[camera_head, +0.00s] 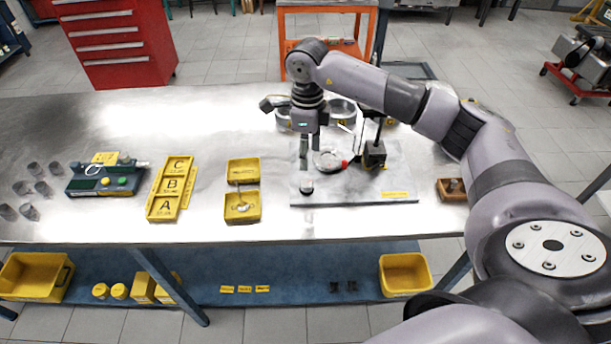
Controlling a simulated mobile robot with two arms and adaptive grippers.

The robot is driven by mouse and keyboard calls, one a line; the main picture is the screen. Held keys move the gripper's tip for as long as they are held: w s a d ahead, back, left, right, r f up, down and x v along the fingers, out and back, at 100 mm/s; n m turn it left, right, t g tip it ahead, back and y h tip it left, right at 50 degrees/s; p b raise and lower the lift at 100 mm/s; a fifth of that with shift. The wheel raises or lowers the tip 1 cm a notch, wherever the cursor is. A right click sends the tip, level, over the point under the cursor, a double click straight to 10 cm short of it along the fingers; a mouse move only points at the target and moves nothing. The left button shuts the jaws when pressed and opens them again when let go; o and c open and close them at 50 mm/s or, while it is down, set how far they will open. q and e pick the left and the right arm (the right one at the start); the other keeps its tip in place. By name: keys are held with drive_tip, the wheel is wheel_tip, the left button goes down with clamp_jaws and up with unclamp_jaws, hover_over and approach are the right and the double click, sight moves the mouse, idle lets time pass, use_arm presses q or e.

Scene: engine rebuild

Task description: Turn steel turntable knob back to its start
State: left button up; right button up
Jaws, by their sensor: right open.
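A grey square plate (350,192) lies on the steel bench. On it is a round pale disc (327,161), which looks like the turntable, with a small red part (344,164) at its right edge. A small knob with a light top and dark lower part (307,187) stands near the plate's front left; I cannot tell its turn angle. My right gripper (309,150) points down over the plate's back left, just left of the disc and behind the small knob. Its fingers are apart with nothing visible between them. My left gripper is not in view.
A dark gauge stand (374,153) rises right of the disc, close to my right arm. Round metal rings (342,108) are behind the plate. Yellow bins (242,207), a lettered A-B-C tray (163,207) and a green device (106,182) are to the left.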

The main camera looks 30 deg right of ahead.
sight(307, 182)
wheel_tip(307, 182, down, 10)
drive_tip(key=shift+f+p, duration=0.2)
drive_tip(key=shift+p, duration=1)
clamp_jaws()
